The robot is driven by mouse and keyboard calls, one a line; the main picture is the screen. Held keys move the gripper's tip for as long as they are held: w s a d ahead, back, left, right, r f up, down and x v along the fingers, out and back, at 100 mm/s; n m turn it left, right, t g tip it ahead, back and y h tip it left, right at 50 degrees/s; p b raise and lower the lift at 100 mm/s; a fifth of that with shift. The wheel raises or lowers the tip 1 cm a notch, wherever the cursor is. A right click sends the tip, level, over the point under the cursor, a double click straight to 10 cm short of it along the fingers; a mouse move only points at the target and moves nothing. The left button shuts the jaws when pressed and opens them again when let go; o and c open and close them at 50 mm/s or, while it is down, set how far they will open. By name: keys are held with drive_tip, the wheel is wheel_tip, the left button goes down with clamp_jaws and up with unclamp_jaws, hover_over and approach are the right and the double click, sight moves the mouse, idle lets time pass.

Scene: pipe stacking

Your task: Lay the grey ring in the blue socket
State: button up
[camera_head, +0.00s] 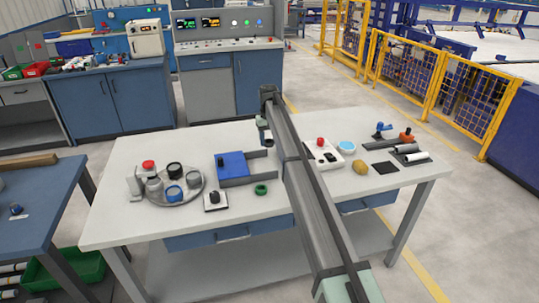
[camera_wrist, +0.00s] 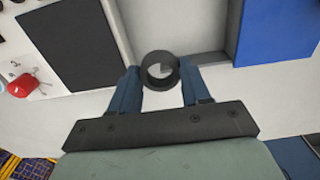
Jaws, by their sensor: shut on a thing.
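My gripper (camera_wrist: 158,82) is shut on the grey ring (camera_wrist: 173,73), a dark, short hollow cylinder held between the blue fingertips in the wrist view. In the head view my gripper (camera_head: 265,128) is above the middle of the white table, behind the blue plate's grey fixture; the ring is small and dark there. A blue-rimmed round piece (camera_head: 174,193), which looks like the blue socket, is at the front of a round grey tray (camera_head: 191,197) at left. My gripper is well to its right. The socket is not seen in the wrist view.
Also on the tray are a red-topped piece (camera_head: 148,165) and a black-topped piece (camera_head: 174,169). A blue plate (camera_head: 233,164) in a grey fixture lies between tray and gripper. A green ring (camera_head: 261,189) and a black knob (camera_head: 214,197) are near the front edge.

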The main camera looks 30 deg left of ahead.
sight(269, 161)
drive_tip(key=shift+f, duration=3.9)
drive_tip(key=shift+f, duration=0.2)
drive_tip(key=o, duration=1)
drive_tip(key=shift+r, duration=0.15)
wheel_tip(269, 161, up, 11)
drive_tip(key=shift+r, duration=0.55)
drive_tip(key=shift+c, duration=1)
